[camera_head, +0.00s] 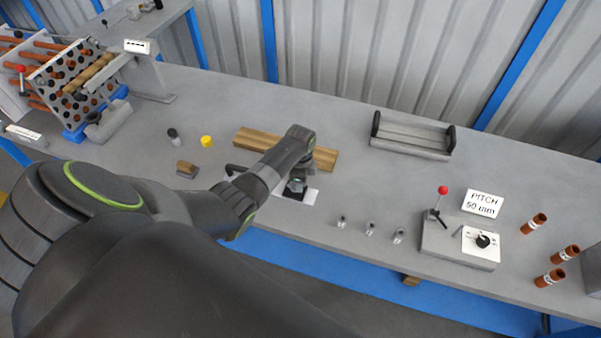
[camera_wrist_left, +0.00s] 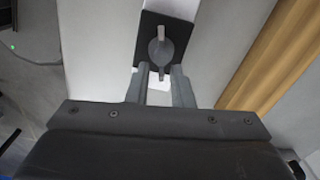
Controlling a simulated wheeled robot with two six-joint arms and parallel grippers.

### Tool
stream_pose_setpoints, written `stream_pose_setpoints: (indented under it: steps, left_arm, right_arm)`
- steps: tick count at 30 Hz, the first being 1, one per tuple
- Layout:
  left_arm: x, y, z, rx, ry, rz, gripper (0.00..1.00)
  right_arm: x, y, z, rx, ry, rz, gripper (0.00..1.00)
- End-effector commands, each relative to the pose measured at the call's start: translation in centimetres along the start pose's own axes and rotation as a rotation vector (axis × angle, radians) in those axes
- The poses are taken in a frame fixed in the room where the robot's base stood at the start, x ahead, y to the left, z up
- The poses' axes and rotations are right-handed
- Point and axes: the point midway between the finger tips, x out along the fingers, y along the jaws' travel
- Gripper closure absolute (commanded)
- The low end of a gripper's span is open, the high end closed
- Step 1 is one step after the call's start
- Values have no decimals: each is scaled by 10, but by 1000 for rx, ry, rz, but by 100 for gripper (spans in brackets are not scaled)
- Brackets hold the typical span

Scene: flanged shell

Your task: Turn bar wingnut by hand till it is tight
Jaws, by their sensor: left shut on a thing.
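The bar wingnut (camera_wrist_left: 162,48) is a grey round hub with a straight bar, on a dark square plate (camera_wrist_left: 184,22) in the left wrist view. My left gripper (camera_wrist_left: 161,74) has its two fingers on either side of the bar's near end and is shut on it. In the head view my left gripper (camera_head: 296,184) points down at the dark plate (camera_head: 291,194) on the bench, and my wrist hides the wingnut there. My right gripper is in neither view.
A wooden board (camera_head: 324,158) lies just behind my left wrist, on the grey bench (camera_head: 350,190). Several small metal fittings (camera_head: 370,229) stand to the right, then a box with a red-knobbed lever (camera_head: 450,240). A yellow cap (camera_head: 206,141) and a wooden block (camera_head: 187,169) lie left.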

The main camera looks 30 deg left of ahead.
Motion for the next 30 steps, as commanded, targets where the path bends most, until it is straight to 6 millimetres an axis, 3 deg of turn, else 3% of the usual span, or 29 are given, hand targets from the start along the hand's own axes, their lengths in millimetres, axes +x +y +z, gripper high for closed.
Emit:
stream_pose_setpoints:
  steps: [30]
  left_arm:
    - [-1,2,0,151,-1,-2,100]
  right_arm:
    - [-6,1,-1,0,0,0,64]
